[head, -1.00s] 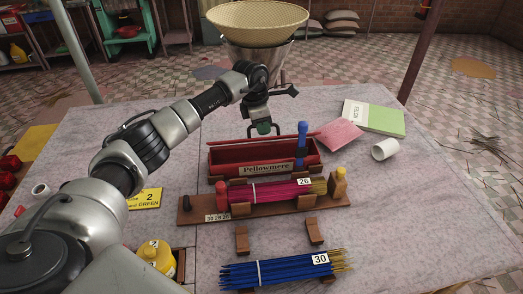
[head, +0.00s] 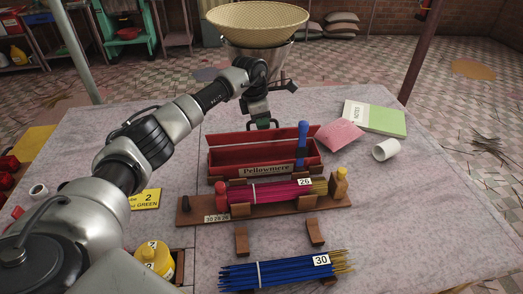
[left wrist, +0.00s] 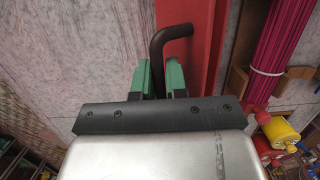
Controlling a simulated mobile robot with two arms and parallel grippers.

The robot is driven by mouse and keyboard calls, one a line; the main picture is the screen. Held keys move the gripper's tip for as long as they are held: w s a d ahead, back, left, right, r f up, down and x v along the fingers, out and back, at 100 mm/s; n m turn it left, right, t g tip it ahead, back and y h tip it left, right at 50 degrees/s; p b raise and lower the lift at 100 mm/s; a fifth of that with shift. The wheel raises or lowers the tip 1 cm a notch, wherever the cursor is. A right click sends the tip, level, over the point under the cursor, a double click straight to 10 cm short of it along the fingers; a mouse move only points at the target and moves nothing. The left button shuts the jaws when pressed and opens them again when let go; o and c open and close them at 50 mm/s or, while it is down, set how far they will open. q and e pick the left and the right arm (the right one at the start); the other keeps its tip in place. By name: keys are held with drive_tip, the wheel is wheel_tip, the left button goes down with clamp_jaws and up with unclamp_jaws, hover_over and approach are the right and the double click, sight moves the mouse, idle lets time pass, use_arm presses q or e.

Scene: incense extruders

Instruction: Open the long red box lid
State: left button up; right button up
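The long red box (head: 225,170) labelled "Pellowmere" stands mid-table, with its dark red inside showing. Its lid (head: 230,141) stands raised along the back edge; the red lid also shows in the left wrist view (left wrist: 200,45). My left gripper (head: 263,124) is behind the box at the lid's handle. In the left wrist view, the gripper's green fingertips (left wrist: 159,78) lie on either side of the black bent handle (left wrist: 165,38), closed on it. My right gripper is not in view.
A blue upright tool (head: 302,140) is at the box's right end. A wooden rack (head: 285,208) with pink sticks (head: 265,191) stands in front, and blue sticks (head: 270,273) lie nearer. A pink packet (head: 340,136), green notebook (head: 385,120) and white cup (head: 386,150) lie right.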

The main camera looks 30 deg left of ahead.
use_arm(q)
drive_tip(key=shift+w, duration=0.1)
drive_tip(key=shift+w+a+f+b, duration=0.1)
drive_tip(key=shift+w+a+b, duration=0.35)
drive_tip(key=shift+w+b, duration=0.15)
drive_tip(key=shift+a, duration=0.1)
drive_tip(key=shift+w+a+f+b, duration=0.25)
drive_tip(key=shift+w+a+b, duration=0.15)
drive_tip(key=shift+w+b, duration=0.25)
idle(0.3)
drive_tip(key=shift+w+a+f+b, duration=0.4)
drive_tip(key=shift+w+a+b, duration=0.1)
drive_tip(key=shift+b, duration=0.3)
